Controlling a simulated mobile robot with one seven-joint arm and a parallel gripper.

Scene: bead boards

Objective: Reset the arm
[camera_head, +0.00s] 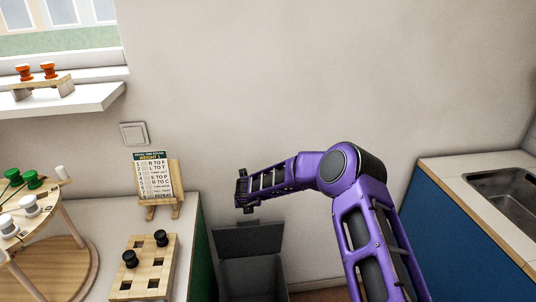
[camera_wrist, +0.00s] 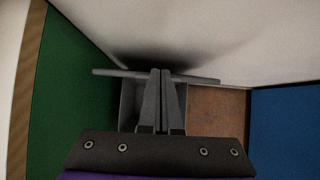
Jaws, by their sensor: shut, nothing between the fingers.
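My purple arm reaches in from the lower right in the head view. My gripper (camera_head: 243,190) is at its left end, held in the air above a grey bin (camera_head: 255,278) with a raised lid, between the two counters. In the wrist view my gripper (camera_wrist: 161,75) points down with its two fingers together and nothing between them. The bin (camera_wrist: 128,100) shows below and behind the fingers, partly hidden by them.
A wooden board (camera_head: 140,282) with two black pegs and a small easel with a card (camera_head: 155,180) stand on the left counter. A round stand (camera_head: 60,240) carries green and white pegs. A blue cabinet (camera_head: 450,235) with a sink stands right. Open air surrounds the arm.

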